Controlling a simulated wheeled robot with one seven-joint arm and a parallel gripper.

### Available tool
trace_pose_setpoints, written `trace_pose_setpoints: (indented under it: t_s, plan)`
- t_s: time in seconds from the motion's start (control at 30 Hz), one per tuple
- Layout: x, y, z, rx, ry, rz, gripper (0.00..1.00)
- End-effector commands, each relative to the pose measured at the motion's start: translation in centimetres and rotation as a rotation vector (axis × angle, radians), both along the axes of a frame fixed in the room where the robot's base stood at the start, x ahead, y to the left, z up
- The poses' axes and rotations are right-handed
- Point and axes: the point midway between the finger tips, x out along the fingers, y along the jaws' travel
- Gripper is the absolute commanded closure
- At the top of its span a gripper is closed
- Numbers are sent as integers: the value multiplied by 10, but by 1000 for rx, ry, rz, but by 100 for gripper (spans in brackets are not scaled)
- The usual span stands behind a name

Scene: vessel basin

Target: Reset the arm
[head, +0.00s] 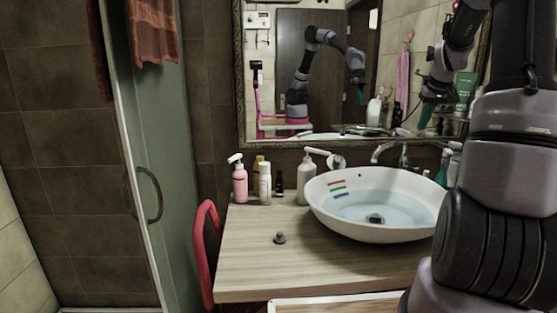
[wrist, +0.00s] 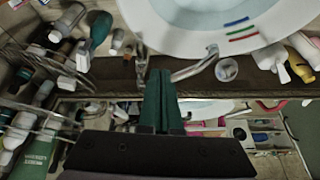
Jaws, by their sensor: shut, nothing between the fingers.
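My gripper (head: 425,117) hangs at the upper right of the head view, in front of the mirror and above the back of the basin. Its green fingers point down, and they are together and empty in the wrist view (wrist: 162,92). My arm fills the right side of the head view and hides part of the counter. The white vessel basin (head: 326,211) holds water and has coloured stripes inside. Its rim also shows at the top of the wrist view (wrist: 185,45).
A pink pump bottle (head: 240,184), a white pump bottle (head: 304,182) and smaller bottles stand left of the basin. A dark grey stopper-like piece (head: 280,238) lies on the wooden counter (head: 245,265). A faucet (head: 390,150) and a framed mirror (head: 240,100) are behind. A red chair (head: 203,250) stands at left.

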Motion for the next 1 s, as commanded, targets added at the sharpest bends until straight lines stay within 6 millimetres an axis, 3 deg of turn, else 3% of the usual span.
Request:
trace_pose_setpoints:
  t_s: [0.03, 0.2, 0.33, 0.5, 0.7, 0.8, 1.0]
  plan:
    - [-11, 27, 22, 1, -17, -2, 100]
    - [-62, 103, 71, 39, -59, -46, 100]
    - [-109, 154, 96, 79, -92, -76, 100]
    - [-177, 208, 112, 149, -132, -118, 100]
    - [-255, 252, 111, 245, -169, -158, 100]
    - [-282, 264, 105, 285, -178, -172, 100]
    - [-307, 273, 98, 325, -183, -187, 100]
